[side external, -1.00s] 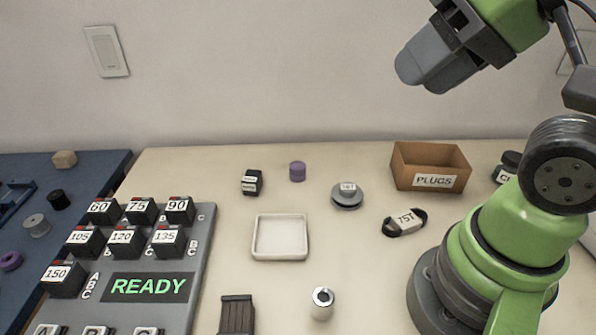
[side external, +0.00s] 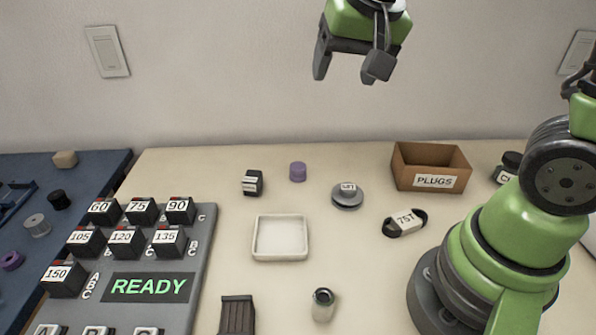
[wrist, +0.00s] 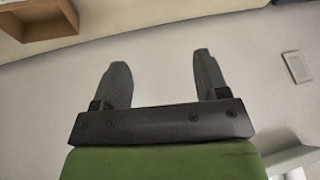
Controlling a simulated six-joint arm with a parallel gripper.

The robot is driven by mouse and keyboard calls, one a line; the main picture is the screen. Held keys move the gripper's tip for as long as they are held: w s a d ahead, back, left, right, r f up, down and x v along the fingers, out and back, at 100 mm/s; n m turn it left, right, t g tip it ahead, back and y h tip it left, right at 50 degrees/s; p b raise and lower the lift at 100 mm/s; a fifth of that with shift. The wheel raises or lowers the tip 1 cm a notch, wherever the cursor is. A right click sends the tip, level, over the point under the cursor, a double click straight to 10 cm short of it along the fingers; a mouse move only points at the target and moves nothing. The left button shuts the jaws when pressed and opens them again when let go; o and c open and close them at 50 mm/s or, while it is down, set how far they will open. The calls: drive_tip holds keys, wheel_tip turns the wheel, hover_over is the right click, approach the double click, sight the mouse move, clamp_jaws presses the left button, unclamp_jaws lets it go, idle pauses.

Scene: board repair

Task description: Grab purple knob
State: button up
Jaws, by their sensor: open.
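A small purple knob (side external: 298,172) stands upright on the pale table near the back, in the side external view. My gripper (side external: 347,72) is open and empty, high above the table, up and to the right of the purple knob. In the wrist view my gripper (wrist: 160,82) has its two fingers spread apart with only the wall between them. The purple knob is not seen in the wrist view. A second purple piece (side external: 12,261), ring-like, lies on the blue mat at the far left.
A small black-and-white block (side external: 252,183) lies left of the knob, a grey disc (side external: 347,197) to its right. A white tray (side external: 257,257) is in front. The panel (side external: 203,235) reads READY.

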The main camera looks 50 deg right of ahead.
drive_tip(key=w+d+f+m+g+h, duration=0.1)
drive_tip(key=w+d+f, duration=0.1)
drive_tip(key=w+f, duration=0.65)
drive_tip(key=m+g, duration=0.1)
hover_over(298, 166)
drive_tip(key=s, duration=0.1)
drive_tip(key=shift+h, duration=0.4)
drive_tip(key=f, duration=0.8)
drive_tip(key=a+f, duration=0.1)
drive_tip(key=f, duration=0.3)
drive_tip(key=shift+f, duration=0.25)
drive_tip(key=x, duration=0.5)
drive_tip(key=shift+a+f, duration=0.2)
drive_tip(key=shift+f, duration=0.35)
drive_tip(key=c, duration=1)
